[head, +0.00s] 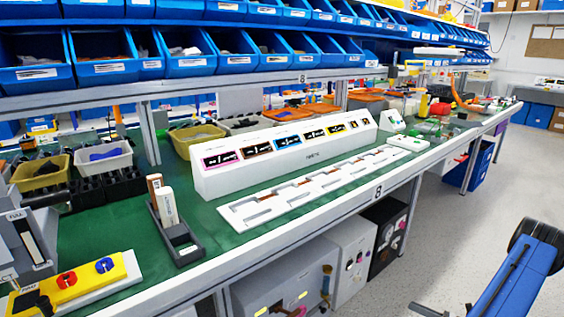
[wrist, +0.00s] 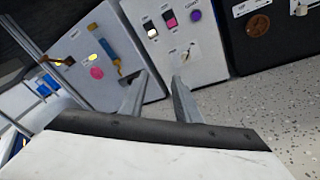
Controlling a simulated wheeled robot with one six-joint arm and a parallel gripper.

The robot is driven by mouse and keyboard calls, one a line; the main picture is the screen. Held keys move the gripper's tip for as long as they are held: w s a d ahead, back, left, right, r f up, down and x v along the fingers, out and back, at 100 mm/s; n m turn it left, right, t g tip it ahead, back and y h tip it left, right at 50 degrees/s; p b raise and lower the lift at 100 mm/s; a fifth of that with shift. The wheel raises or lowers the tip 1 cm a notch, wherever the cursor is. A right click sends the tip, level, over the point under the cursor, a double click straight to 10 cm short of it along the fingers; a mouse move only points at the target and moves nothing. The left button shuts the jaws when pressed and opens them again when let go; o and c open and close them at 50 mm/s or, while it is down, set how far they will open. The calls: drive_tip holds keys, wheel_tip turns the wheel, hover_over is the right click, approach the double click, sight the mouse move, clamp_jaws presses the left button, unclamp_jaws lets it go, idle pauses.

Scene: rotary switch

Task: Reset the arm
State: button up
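My gripper (wrist: 159,79) shows in the wrist view with its two grey fingers apart and nothing between them. The fingers point toward a grey panel and a white panel, and I cannot tell the exact gap to them. In the head view a blue link of my arm (head: 515,268) with a dark joint is at the lower right, over the floor and clear of the table. The gripper itself cannot be made out in the head view.
A long green-topped table (head: 115,230) holds a white slotted tray (head: 243,216) and a yellow box (head: 75,287) with red and blue knobs. Under it stand a grey box (head: 285,285), a white box (head: 352,252) and a black box (head: 386,232). The floor at right is open.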

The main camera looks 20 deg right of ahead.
drive_tip(key=w+a+r+n+g+y, duration=0.1)
drive_tip(key=w+a+r+n+g, duration=0.2)
drive_tip(key=a+r+n, duration=0.45)
drive_tip(key=w+a+r+n+g+y, duration=0.15)
drive_tip(key=w+a+r+g, duration=0.25)
drive_tip(key=r, duration=0.6)
drive_tip(key=s+a+r+n+g+h, duration=0.1)
drive_tip(key=a+r+n+g+h, duration=0.3)
drive_tip(key=a+r+n, duration=0.8)
drive_tip(key=s+a+r+n+g+h, duration=0.25)
drive_tip(key=s+a+r, duration=0.25)
drive_tip(key=a+r, duration=0.25)
drive_tip(key=s+a+r+n+g+h, duration=0.1)
drive_tip(key=s+a+r+n, duration=0.25)
drive_tip(key=a+r, duration=0.35)
drive_tip(key=s+a+r+n+t+h, duration=0.2)
drive_tip(key=s+a+n, duration=0.1)
drive_tip(key=s, duration=0.4)
drive_tip(key=s+a+r+n+t+h, duration=0.2)
drive_tip(key=s+a+r+n+t, duration=0.1)
drive_tip(key=s+n, duration=0.3)
drive_tip(key=shift+s+a+r+h, duration=0.4)
drive_tip(key=shift+s+a, duration=0.3)
drive_tip(key=shift+s, duration=0.6)
